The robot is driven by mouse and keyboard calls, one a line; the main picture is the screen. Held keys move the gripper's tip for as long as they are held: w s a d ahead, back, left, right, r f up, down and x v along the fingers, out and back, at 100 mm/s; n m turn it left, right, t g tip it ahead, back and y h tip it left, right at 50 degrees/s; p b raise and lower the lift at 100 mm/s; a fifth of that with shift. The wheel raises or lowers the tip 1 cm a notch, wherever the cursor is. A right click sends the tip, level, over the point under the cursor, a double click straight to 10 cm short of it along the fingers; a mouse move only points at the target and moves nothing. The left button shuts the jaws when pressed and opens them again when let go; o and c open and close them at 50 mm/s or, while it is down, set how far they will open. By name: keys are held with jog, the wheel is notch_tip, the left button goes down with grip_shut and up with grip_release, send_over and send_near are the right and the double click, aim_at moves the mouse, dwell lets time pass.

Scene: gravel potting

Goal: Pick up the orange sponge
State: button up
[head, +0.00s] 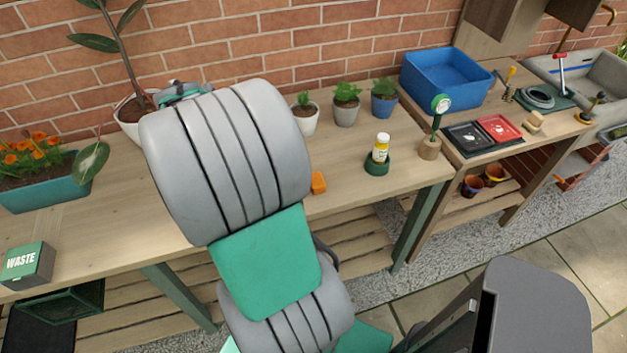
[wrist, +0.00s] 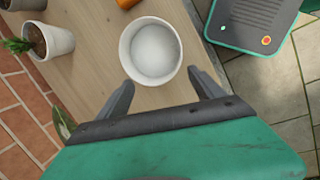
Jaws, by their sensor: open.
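The orange sponge (head: 318,182) lies on the wooden bench, just right of my arm in the head view. In the wrist view only part of an orange thing that looks like the sponge (wrist: 127,3) shows at the top edge. My gripper (wrist: 161,76) is open and empty, its two fingers spread wide. A round white pot or bowl (wrist: 150,48) shows just past the fingertips, with the orange thing beyond it. I cannot tell how high the fingers are above the pot. My arm hides the gripper and the white pot in the head view.
Several potted plants (head: 346,110) stand along the brick wall. A yellow-labelled bottle (head: 380,148) stands in a green holder (head: 377,166) right of the sponge. A waste box (head: 27,265) stands at the left. Bare bench top (head: 349,160) lies between sponge and bottle.

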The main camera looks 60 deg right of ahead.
aim_at(317, 183)
jog(key=shift+o, duration=0.2)
jog(key=s+d+f+n+g, duration=0.2)
jog(key=s+d+f, duration=0.2)
jog(key=s+d, duration=0.6)
jog(key=shift+d+f+n+g, duration=0.3)
jog(key=shift+d+n, duration=0.1)
jog(key=shift+d, duration=0.55)
jog(key=x, duration=0.2)
jog(key=p+x, duration=0.1)
jog(key=x, duration=0.5)
jog(key=shift+s, duration=0.3)
jog(key=shift+r, duration=0.1)
jog(key=shift+c, duration=0.5)
jog(key=c, duration=1.3)
jog(key=shift+r, duration=0.1)
